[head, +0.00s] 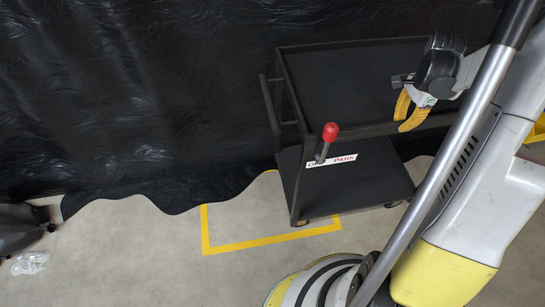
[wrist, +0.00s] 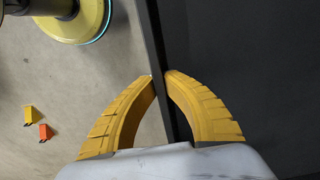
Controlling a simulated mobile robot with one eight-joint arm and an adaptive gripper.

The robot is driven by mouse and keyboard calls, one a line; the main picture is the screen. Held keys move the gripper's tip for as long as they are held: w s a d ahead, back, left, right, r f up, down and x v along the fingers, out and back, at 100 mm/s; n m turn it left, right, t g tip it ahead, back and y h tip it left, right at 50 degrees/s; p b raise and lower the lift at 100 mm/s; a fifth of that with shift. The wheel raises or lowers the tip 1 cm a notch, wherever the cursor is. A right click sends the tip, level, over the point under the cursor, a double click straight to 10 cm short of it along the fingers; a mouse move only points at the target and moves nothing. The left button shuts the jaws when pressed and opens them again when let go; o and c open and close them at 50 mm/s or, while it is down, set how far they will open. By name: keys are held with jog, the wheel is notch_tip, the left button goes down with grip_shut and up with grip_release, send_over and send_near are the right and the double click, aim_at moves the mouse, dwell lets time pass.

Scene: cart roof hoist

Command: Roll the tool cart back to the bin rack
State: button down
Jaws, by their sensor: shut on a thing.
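The tool cart (head: 345,190) is a black two-shelf cart standing in front of a black sheet in the head view. It has a side handle (head: 268,105) on the left. A lever with a red knob (head: 330,133) rises at the front by a label whose readable part says PARK. My gripper (head: 412,112), with yellow fingers, is at the cart's top front edge on the right. In the wrist view my gripper (wrist: 162,76) has one finger on each side of the cart's black rim (wrist: 158,40), shut on it. No bin rack can be made out.
A yellow floor outline (head: 262,241) lies partly under the cart's left side. A dark object (head: 22,228) and clear scrap (head: 30,263) are at the far left. Small orange and yellow pieces (wrist: 45,132) lie on the floor. Grey floor is bare at the front left.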

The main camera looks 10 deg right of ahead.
aim_at(462, 113)
jog(key=shift+d, duration=0.1)
jog(key=shift+s+d, duration=0.2)
jog(key=shift+d, duration=4.75)
jog(key=shift+s+d+p, duration=0.15)
jog(key=shift+d+p, duration=0.15)
jog(key=shift+d, duration=4.7)
jog(key=shift+d+r, duration=0.1)
jog(key=shift+d, duration=0.45)
jog(key=d+p, duration=0.1)
jog(key=d, duration=0.8)
jog(key=shift+s, duration=0.2)
